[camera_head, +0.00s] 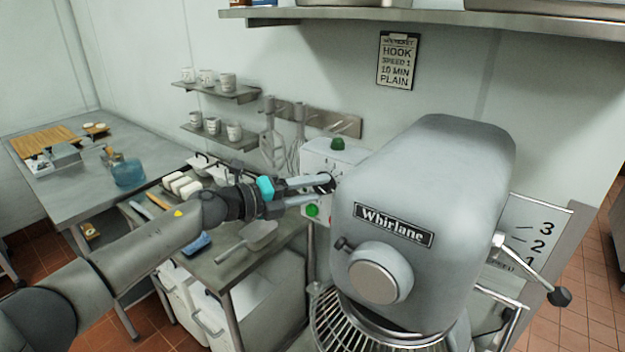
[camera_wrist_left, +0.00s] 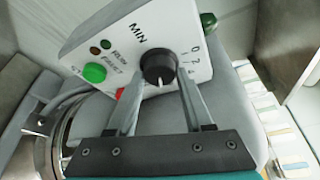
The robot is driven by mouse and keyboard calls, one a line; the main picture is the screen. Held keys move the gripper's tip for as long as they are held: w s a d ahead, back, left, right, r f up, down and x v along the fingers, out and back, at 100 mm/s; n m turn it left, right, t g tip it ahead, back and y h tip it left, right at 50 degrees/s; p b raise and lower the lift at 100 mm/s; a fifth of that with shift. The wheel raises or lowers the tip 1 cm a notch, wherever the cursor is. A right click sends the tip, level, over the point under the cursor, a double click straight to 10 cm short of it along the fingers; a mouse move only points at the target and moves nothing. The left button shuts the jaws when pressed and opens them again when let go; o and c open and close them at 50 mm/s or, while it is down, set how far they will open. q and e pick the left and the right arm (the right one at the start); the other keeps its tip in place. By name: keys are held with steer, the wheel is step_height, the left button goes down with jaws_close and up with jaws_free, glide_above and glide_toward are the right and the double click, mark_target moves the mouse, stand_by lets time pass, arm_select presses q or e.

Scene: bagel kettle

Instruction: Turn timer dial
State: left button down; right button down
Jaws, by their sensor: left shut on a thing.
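The timer dial (camera_wrist_left: 159,67) is a round black knob with a white pointer line, on a white control box (camera_wrist_left: 112,40) marked MIN with numbers beside the dial. In the left wrist view the pointer is turned toward the gripper. My left gripper (camera_wrist_left: 160,78) is shut on the dial, one finger on each side. In the head view my left gripper (camera_head: 326,183) reaches the box (camera_head: 316,157) at the left side of the mixer, and its fingers partly hide the dial. My right gripper is not in view.
The large grey Whirlane mixer (camera_head: 440,190) stands just right of the left gripper. A green button (camera_wrist_left: 94,73) and a partly hidden red button (camera_wrist_left: 121,93) sit near the dial. A steel table (camera_head: 285,245) with a scoop lies below the arm. Mug shelves (camera_head: 222,97) are on the wall.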

arm_select(q)
steer(key=shift+m+y+p, duration=0.4)
steer(key=shift+m+p, duration=0.15)
steer(key=shift+m, duration=0.05)
steer(key=shift+c, duration=1.5)
jaws_free()
steer(key=b+v, duration=0.2)
steer(key=v, duration=1.3)
steer(key=shift+a, duration=0.15)
